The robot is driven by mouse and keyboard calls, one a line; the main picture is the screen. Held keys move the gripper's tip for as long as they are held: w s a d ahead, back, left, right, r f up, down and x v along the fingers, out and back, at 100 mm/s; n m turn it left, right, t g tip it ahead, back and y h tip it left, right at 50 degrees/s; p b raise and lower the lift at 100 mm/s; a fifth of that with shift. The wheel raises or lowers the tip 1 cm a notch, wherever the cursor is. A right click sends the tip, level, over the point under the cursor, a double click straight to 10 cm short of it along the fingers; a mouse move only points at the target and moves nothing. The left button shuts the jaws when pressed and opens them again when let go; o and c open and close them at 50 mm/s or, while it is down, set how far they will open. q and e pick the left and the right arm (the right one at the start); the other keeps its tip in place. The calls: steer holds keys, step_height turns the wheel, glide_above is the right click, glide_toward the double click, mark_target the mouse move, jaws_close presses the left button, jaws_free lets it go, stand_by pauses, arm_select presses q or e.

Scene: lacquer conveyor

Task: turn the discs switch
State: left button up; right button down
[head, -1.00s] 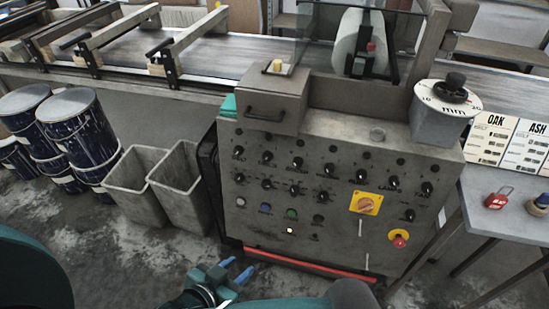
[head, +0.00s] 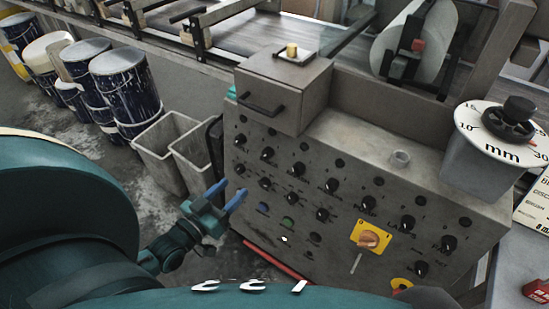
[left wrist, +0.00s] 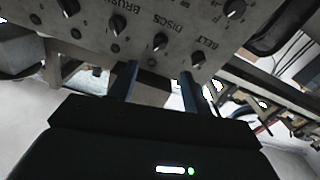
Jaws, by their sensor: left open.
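The discs switch is a small black knob labelled DISCS (left wrist: 160,40) in the left wrist view, between the BRUSH and BELT knobs. In the head view it is the second knob from the left in the top row (head: 267,154) of the grey panel. My left gripper (head: 228,191) is open and empty, its two blue fingers pointing at the panel's lower left. In the left wrist view its fingers (left wrist: 160,70) stand apart, with the discs knob just past their tips and about midway between them. They appear clear of the knob. My right gripper is not in view.
A box with a handle (head: 285,90) juts out above the knobs. Grey bins (head: 165,140) and paint-splashed drums (head: 125,90) stand to the left.

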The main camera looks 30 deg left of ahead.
mark_target(263, 158)
arm_select(q)
steer(key=w, duration=0.8)
steer(key=w+d, duration=0.1)
steer(key=w, duration=0.4)
steer(key=shift+d, duration=0.1)
steer(key=shift+c, duration=0.2)
steer(key=c, duration=0.9)
